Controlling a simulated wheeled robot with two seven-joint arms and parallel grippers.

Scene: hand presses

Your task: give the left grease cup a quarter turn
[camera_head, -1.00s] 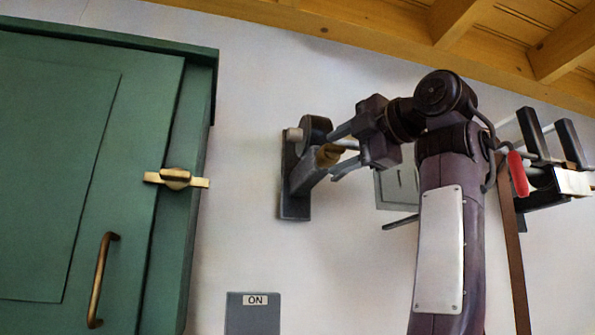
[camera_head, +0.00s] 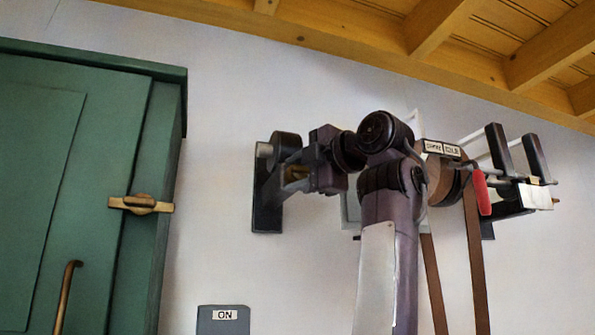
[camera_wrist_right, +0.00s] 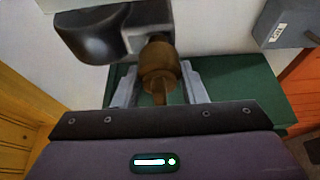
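A brass grease cup (camera_head: 296,173) sits on a dark wall bracket (camera_head: 266,215) left of the middle in the head view, partly hidden by my gripper. In the right wrist view the cup (camera_wrist_right: 160,68) is a round brass body with a narrower stem towards me, below a dark rounded part. My right gripper (camera_head: 300,172) reaches it from the right. Its two grey fingers (camera_wrist_right: 160,82) flank the cup closely on both sides and appear shut on it. My left gripper is not in view.
A green cabinet (camera_head: 60,120) with a brass latch (camera_head: 141,204) stands at the left. A grey ON box (camera_head: 223,320) is below. Right of my arm are a red handle (camera_head: 481,192), dark uprights (camera_head: 535,157) and brown belts (camera_head: 475,265). Wooden beams run overhead.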

